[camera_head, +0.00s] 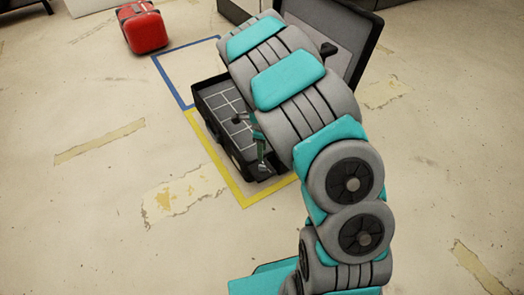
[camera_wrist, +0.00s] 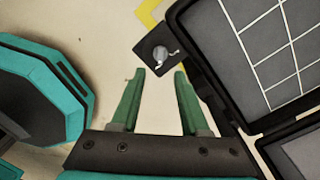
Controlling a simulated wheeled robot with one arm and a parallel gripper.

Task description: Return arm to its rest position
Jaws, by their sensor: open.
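My gripper (camera_wrist: 159,75) is open, with its two green fingers apart and nothing between them in the wrist view. In the head view, only a small part of its green fingers shows, beside my arm and at the right side of the open black case (camera_head: 246,177). The arm, teal and grey, reaches from the bottom of the head view up across the case and hides much of it. In the wrist view, the case (camera_wrist: 185,22) lies to the right of the fingers, with white grid lines on its dark inside. I cannot tell whether the gripper touches it.
The case's raised lid (camera_head: 366,52) stands behind my arm. Yellow tape (camera_head: 222,178) and blue tape (camera_head: 170,80) mark floor areas around and behind the case. A red suitcase (camera_head: 146,32) stands at the back left. The floor at left is clear.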

